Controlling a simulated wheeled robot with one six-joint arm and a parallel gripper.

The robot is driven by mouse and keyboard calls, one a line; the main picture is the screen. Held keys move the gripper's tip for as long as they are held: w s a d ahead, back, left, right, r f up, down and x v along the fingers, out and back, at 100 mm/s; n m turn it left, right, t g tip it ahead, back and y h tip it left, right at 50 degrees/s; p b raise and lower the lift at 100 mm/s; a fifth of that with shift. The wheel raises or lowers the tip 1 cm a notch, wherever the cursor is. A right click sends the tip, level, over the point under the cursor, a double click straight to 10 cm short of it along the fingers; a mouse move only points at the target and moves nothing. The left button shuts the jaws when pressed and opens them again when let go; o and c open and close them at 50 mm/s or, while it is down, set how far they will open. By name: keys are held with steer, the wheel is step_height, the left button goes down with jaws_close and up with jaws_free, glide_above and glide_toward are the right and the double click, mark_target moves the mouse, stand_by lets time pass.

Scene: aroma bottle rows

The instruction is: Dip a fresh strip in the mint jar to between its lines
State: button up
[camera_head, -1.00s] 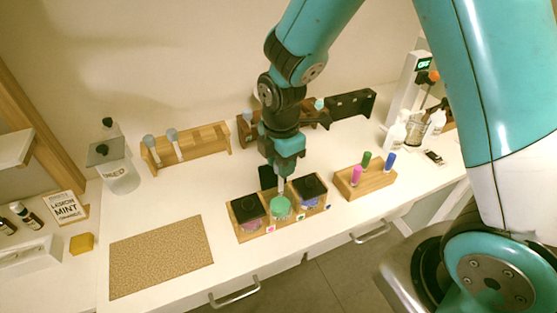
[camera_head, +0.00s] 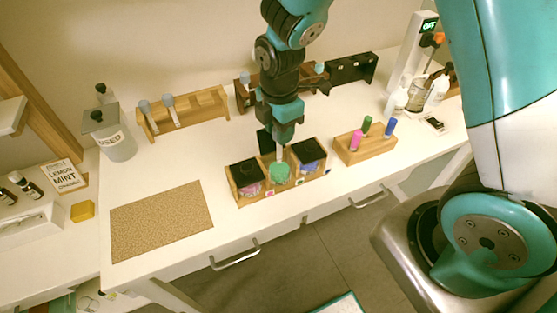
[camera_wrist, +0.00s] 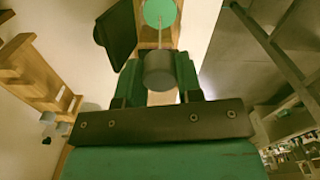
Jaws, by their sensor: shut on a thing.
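The mint jar appears to be the green, open middle jar (camera_head: 280,174) in a wooden holder (camera_head: 298,186), its dark lid (camera_head: 264,142) raised behind it. My gripper (camera_head: 282,140) is above this jar. In the wrist view my gripper (camera_wrist: 158,82) is shut on the grey cylindrical end (camera_wrist: 158,68) of a thin pale strip (camera_wrist: 160,36). The strip points at the jar's green round face (camera_wrist: 160,12), and its tip overlaps it. I cannot see the strip's lines or how deep its tip is. Two grey-topped strips (camera_head: 147,112) (camera_head: 171,106) stand in the wooden rack (camera_head: 202,106).
Dark-lidded jars (camera_head: 245,176) (camera_head: 308,155) flank the green jar closely. A block with pink, green and blue pens (camera_head: 365,148) stands to the right. A jar marked USED (camera_head: 115,142) stands far left. The cork mat (camera_head: 162,220) is bare.

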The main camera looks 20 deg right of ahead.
steer(key=shift+f+b, duration=0.95)
steer(key=shift+f, duration=0.55)
stand_by(1.0)
steer(key=shift+r, duration=0.15)
stand_by(0.6)
steer(key=shift+r+p, duration=2.5)
steer(key=shift+r, duration=0.35)
